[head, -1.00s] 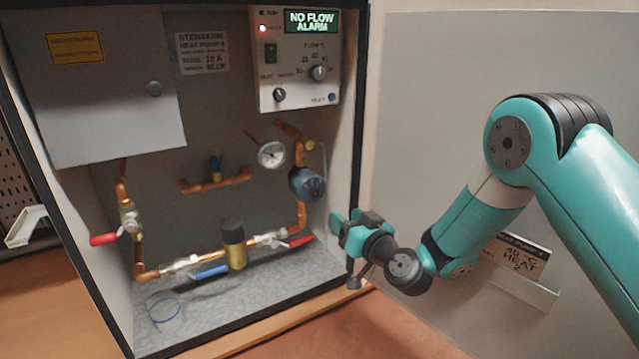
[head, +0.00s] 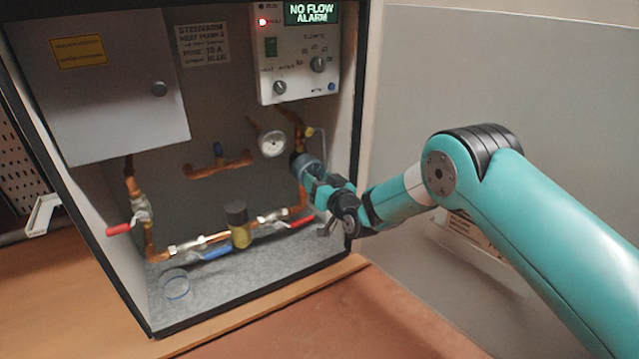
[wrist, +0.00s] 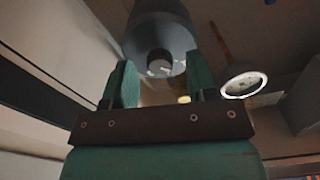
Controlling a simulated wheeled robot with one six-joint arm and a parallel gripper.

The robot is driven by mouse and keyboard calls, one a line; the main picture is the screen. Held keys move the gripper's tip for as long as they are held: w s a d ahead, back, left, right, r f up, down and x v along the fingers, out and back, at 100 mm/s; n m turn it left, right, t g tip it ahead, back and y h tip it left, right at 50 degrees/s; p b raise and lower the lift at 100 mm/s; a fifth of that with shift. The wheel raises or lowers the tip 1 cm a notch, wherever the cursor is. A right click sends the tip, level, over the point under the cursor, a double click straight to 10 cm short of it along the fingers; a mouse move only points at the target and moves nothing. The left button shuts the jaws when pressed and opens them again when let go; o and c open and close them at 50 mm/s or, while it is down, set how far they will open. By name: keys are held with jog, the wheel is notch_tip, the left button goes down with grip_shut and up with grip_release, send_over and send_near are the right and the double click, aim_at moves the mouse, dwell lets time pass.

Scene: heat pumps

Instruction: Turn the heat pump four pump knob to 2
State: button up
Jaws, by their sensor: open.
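The pump (head: 303,162) is a blue-grey round body on the copper pipe at the right inside the cabinet. In the wrist view the pump (wrist: 163,22) fills the top middle, with a smaller dark round knob (wrist: 160,60) on its end. The knob's setting cannot be read. My gripper (head: 314,178) is at the pump's front and hides part of it in the head view. In the wrist view my gripper (wrist: 162,78) is open and empty, its green fingers to either side below the knob. I cannot tell whether they touch it.
A control panel (head: 300,75) above shows a "NO FLOW ALARM" display (head: 312,13) and a red light. A gauge (head: 272,143) sits left of the pump; it also shows in the wrist view (wrist: 244,84). The cabinet's right edge (head: 358,130) is close to my arm.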

jog(key=c, duration=0.9)
jog(key=shift+c, duration=0.2)
jog(key=shift+r+m, duration=0.1)
jog(key=shift+m, duration=0.2)
jog(key=m+p, duration=0.2)
jog(key=m, duration=0.2)
jog(key=shift+p, duration=0.4)
jog(key=shift+m+p, duration=0.7)
jog(key=shift+m, duration=1.4)
jog(key=o, duration=0.9)
